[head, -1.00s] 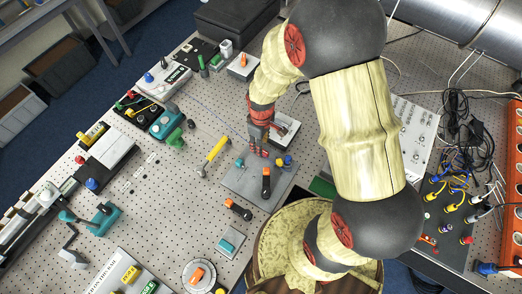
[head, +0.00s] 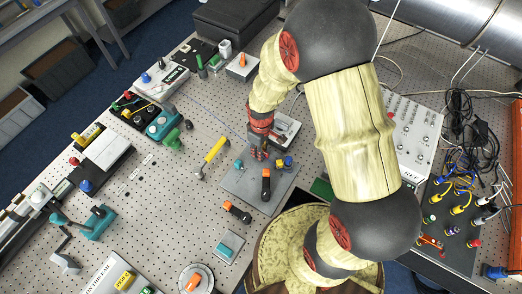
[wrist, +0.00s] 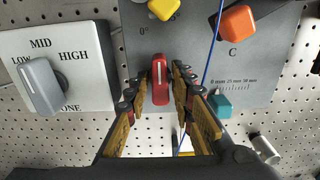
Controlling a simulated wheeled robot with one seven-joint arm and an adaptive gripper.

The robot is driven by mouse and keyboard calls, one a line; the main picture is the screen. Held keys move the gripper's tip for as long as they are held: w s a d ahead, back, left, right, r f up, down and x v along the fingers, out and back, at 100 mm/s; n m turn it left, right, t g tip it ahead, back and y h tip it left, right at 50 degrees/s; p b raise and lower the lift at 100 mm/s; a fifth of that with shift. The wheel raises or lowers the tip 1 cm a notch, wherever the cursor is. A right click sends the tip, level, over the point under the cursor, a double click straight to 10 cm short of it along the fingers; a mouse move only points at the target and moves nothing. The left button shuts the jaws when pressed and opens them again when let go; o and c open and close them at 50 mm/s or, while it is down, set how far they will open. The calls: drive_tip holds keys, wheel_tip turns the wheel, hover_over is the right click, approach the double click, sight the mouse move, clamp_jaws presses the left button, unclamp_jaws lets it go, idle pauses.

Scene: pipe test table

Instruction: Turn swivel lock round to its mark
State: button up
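In the wrist view a red upright knob with a white line (wrist: 160,79) stands between the fingertips of my gripper (wrist: 161,78). It looks like the swivel lock, though no label names it. It sits by a grey plate (wrist: 200,45) with a "0°" marking near its top. My gripper's fingers are on either side of the knob, with narrow gaps showing, so it looks open around it. In the head view my gripper (head: 259,152) is low over the back of the grey plate (head: 235,185); the fingers hide the red knob there.
On the plate are a yellow knob (wrist: 163,8), an orange knob (wrist: 238,22) and a teal slider (wrist: 220,105). A white MID/HIGH panel (wrist: 85,45) with a grey knob (wrist: 40,87) is on the left. A blue wire (wrist: 211,50) runs close to the right finger.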

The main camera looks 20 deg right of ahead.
clamp_jaws()
drive_tip(key=shift+m, duration=1.7)
drive_tip(key=shift+m, duration=1.8)
